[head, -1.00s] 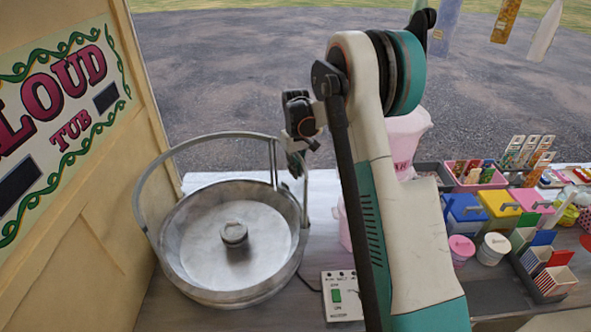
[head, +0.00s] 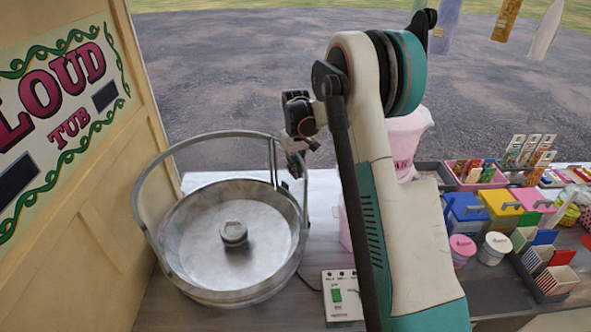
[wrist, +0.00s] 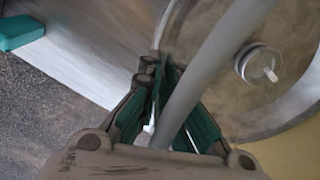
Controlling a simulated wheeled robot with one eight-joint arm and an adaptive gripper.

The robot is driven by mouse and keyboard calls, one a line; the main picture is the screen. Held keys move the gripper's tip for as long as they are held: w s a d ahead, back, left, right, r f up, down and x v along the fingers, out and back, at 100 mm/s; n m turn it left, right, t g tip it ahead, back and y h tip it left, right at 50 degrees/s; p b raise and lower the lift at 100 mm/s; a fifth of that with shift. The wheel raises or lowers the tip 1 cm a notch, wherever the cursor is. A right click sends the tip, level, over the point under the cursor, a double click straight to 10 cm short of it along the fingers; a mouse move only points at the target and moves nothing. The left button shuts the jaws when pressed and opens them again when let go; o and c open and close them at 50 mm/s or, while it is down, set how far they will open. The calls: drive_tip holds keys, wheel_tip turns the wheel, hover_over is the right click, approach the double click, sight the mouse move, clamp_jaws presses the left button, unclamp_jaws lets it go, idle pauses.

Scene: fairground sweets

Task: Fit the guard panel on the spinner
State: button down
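The spinner (head: 178,252) is a round grey metal tub on the counter at left, with a capped hub (head: 234,233) in its middle. The hub also shows in the wrist view (wrist: 259,63). A curved grey rail (head: 160,166) on thin posts arches around its back. My gripper (head: 301,168) is at the rail's right end, partly hidden by my arm. In the wrist view my gripper (wrist: 160,72) has its green-padded fingertips close together, and a grey curved band (wrist: 205,75) crosses between the fingers. I cannot tell whether they grip it. I cannot make out a separate guard panel.
A switch box (head: 343,296) stands right of the tub. A cream sign wall (head: 95,215) closes off the left. Lidded tubs and coloured boxes (head: 500,203) crowd the right.

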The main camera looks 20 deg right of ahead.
sight(296, 155)
drive_tip(key=shift+f, duration=0.1)
idle(0.3)
drive_tip(key=c, duration=1.7)
unclamp_jaws()
drive_tip(key=shift+o, duration=0.5)
drive_tip(key=o, duration=0.4)
drive_tip(key=shift+o, duration=0.2)
drive_tip(key=shift+r+p, duration=0.95)
drive_tip(key=shift+r, duration=2.1)
